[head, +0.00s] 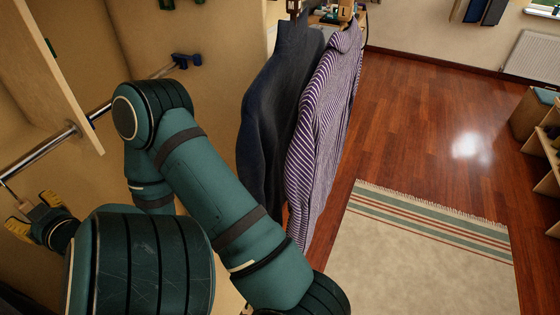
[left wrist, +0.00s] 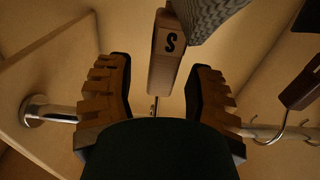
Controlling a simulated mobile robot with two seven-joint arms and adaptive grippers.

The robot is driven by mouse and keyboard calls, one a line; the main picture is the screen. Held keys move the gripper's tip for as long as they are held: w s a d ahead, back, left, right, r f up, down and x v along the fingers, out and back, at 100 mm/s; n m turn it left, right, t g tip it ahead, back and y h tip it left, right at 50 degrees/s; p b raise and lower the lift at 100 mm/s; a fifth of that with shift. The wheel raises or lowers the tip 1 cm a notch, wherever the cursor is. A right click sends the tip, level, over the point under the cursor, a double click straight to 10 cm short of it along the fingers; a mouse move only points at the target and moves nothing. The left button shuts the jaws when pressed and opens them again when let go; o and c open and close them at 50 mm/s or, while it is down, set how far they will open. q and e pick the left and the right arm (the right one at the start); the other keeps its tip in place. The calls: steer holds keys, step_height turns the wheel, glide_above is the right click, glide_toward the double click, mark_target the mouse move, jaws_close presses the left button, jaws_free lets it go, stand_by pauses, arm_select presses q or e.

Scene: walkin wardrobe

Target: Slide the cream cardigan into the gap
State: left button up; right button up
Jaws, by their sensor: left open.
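My left gripper (head: 33,214) is at the far left of the head view, just below the metal rail (head: 38,152). Its ridged fingers are open in the left wrist view (left wrist: 158,100). Between them, apart from both, is a wooden hanger (left wrist: 163,62) with a black S on its end. A ribbed grey-looking knit garment (left wrist: 206,14) hangs on that hanger; I cannot tell whether it is the cream cardigan. No clearly cream garment shows in the head view. My right gripper is not in view.
A dark blue turtleneck (head: 275,105) and a purple striped shirt (head: 322,130) hang close together at the centre. A second hanger (left wrist: 300,88) is to the right in the wrist view. A wooden panel (head: 62,75) stands by the rail. The floor (head: 420,110) beyond is clear, with a rug (head: 420,255).

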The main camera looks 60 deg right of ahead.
arm_select(q)
steer(key=s, duration=1)
steer(key=shift+s+r, duration=0.1)
steer(key=shift+s, duration=0.05)
